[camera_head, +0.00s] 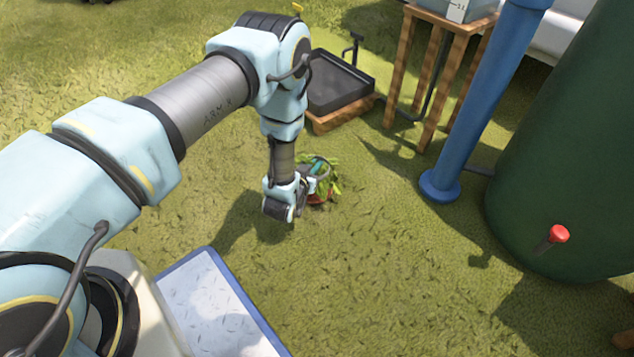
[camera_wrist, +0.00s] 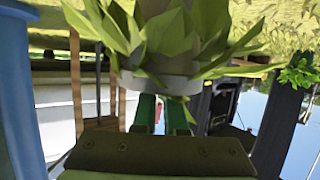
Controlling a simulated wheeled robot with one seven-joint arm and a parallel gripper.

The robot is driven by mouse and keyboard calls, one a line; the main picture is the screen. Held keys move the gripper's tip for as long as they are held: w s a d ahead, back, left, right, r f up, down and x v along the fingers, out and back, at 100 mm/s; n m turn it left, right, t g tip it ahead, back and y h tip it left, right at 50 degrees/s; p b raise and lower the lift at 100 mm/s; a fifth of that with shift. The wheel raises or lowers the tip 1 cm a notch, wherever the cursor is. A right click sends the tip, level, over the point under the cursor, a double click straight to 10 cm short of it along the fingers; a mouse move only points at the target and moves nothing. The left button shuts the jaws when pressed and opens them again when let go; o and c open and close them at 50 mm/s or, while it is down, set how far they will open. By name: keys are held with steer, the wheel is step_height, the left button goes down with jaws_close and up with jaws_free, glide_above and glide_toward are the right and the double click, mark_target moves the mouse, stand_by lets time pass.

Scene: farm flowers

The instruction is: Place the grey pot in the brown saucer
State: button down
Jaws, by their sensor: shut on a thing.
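My gripper (camera_head: 318,170) is low over the grass near the middle of the head view, partly hidden by my wrist. In the wrist view its two green fingers (camera_wrist: 162,112) are shut on the grey pot (camera_wrist: 160,86), whose pale rim shows under a bushy green leafy plant (camera_wrist: 170,38). In the head view the plant's leaves (camera_head: 332,180) show beside my wrist, and the pot itself is hidden. A small reddish-brown patch (camera_head: 318,199) shows just below the leaves. I cannot tell whether it is the brown saucer, or whether the pot touches it.
A black tray (camera_head: 338,82) on a wooden base stands behind the plant. A wooden stand (camera_head: 430,75), a blue post (camera_head: 483,100) and a dark green tank (camera_head: 580,150) with a red tap are at right. Open grass (camera_head: 390,270) lies in front.

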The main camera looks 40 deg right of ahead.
steer(key=shift+w+f+b, duration=0.1)
steer(key=shift+f+b, duration=0.8)
steer(key=shift+f, duration=1.45)
steer(key=shift+f, duration=0.2)
steer(key=c, duration=1)
jaws_free()
steer(key=shift+r, duration=0.15)
steer(key=shift+a+r, duration=0.15)
steer(key=shift+a, duration=0.05)
steer(key=p+v, duration=0.4)
steer(key=v, duration=0.7)
steer(key=shift+s+a+p, duration=0.2)
steer(key=shift+a+p, duration=0.05)
steer(key=shift+p, duration=0.1)
steer(key=shift+w+r, duration=0.1)
